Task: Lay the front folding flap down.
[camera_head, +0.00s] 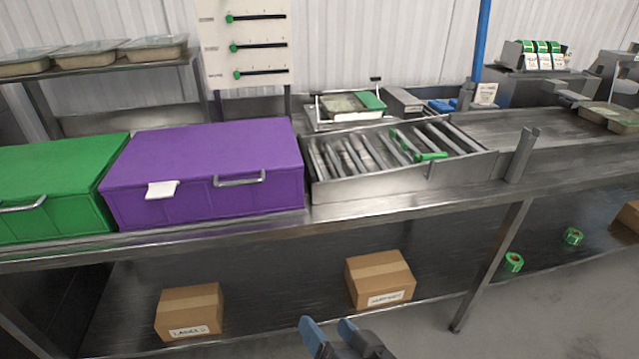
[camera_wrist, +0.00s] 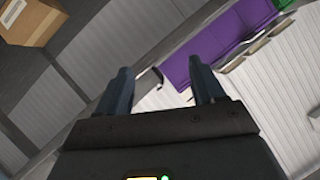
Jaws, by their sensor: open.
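No part is clearly recognisable as the front folding flap. A low metal front wall (camera_head: 400,184) runs along the roller section (camera_head: 365,153) on the bench. A narrow upright metal plate (camera_head: 522,155) stands at its right end. I cannot tell whether either is the flap. A green handle-like piece (camera_head: 430,156) lies over the rollers. My gripper (camera_head: 326,324) is open and empty, low in front of the bench, well apart from the roller section. Its two fingers also show in the wrist view (camera_wrist: 160,70), spread with nothing between them.
A purple case (camera_head: 205,165) and a green case (camera_head: 55,185) stand on the bench at left. Cardboard boxes (camera_head: 380,279) sit on the lower shelf. The bench's front edge (camera_head: 250,233) lies between my gripper and the bench top. Green rolls (camera_head: 514,262) lie at lower right.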

